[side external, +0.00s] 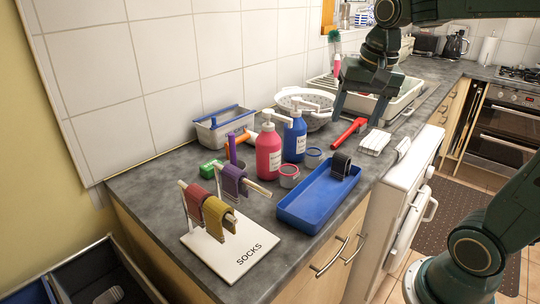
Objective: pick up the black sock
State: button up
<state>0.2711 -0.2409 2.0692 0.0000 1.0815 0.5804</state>
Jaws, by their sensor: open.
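A black sock (341,164) appears as a small dark folded shape at the far end of the blue tray (297,212). It seems to lie over or against the tray's rim; I cannot tell which. My gripper (357,118) is open and empty, pointing down above the counter. In the picture it is above and slightly right of the sock, apart from it. A white stand (222,258) marked SOCKS holds a purple sock (232,181) and red and yellow socks (215,215) on its bars.
A pink bottle (268,155) and a blue bottle (295,138) stand left of the tray. A red-handled tool (348,133) and a folded white cloth (375,142) lie behind it. A white colander (305,105) and the sink lie farther back.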

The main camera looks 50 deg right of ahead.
jog(key=w+d+f+m+g, duration=0.1)
jog(key=w+d+f+m, duration=0.1)
jog(key=w+d+m, duration=0.4)
jog(key=m+g, duration=0.1)
jog(key=m, duration=0.2)
send_over(343, 154)
jog(key=shift+f+y, duration=0.4)
jog(key=shift+f, duration=0.5)
jog(key=shift+f, duration=4.3)
jog(key=shift+f, duration=0.15)
jog(key=shift+f, duration=2.45)
jog(key=shift+c, duration=0.5)
jog(key=c, duration=0.9)
